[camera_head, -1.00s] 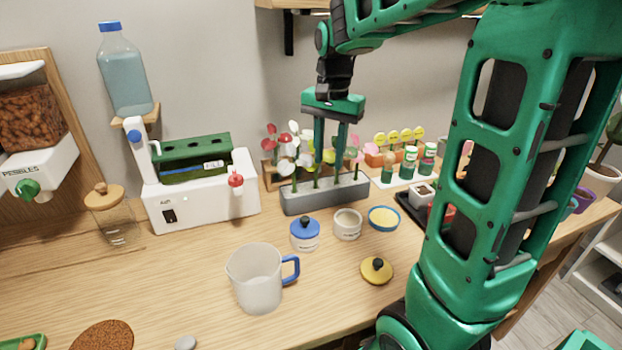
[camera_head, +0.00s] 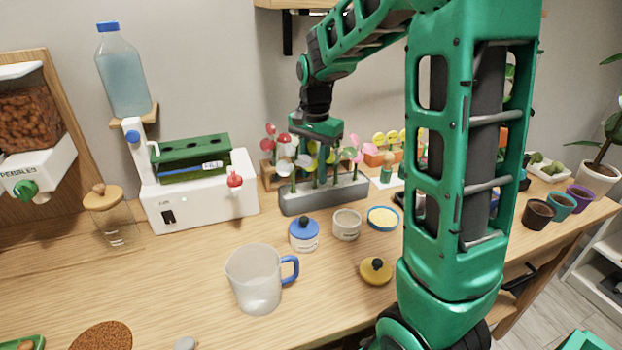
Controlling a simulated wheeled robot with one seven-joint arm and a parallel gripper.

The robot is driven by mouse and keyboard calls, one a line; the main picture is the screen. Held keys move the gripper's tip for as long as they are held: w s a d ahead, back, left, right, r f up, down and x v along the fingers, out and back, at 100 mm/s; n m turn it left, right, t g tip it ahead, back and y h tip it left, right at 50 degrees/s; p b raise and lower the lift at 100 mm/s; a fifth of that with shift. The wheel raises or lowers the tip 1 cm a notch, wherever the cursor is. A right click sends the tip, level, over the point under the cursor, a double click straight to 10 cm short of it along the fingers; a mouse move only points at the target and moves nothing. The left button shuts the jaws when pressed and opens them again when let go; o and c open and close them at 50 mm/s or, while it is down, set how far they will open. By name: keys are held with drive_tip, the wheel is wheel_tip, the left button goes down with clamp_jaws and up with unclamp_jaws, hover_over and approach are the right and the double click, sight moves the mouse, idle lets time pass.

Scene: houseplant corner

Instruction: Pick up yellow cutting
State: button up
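The yellow cutting (camera_head: 331,157) stands among white and pink cuttings in the grey slotted block (camera_head: 325,198) near the wall. Yellow petals show just under my gripper (camera_head: 314,152), among green stems. My gripper points down over the middle of the block, its palm a little above the flower heads. Its fingers blend with the stems and petals, so I cannot tell how far apart they are or whether they touch the yellow cutting. White cuttings (camera_head: 285,168) are left of it and pink ones (camera_head: 353,152) right.
Red flowers (camera_head: 270,130) stand in a wooden holder behind the block. A white machine (camera_head: 205,198) is left. My arm covers part of the right.

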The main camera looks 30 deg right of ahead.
drive_tip(key=shift+f, duration=0.8)
drive_tip(key=shift+c, duration=0.3)
clamp_jaws()
drive_tip(key=shift+r, duration=0.1)
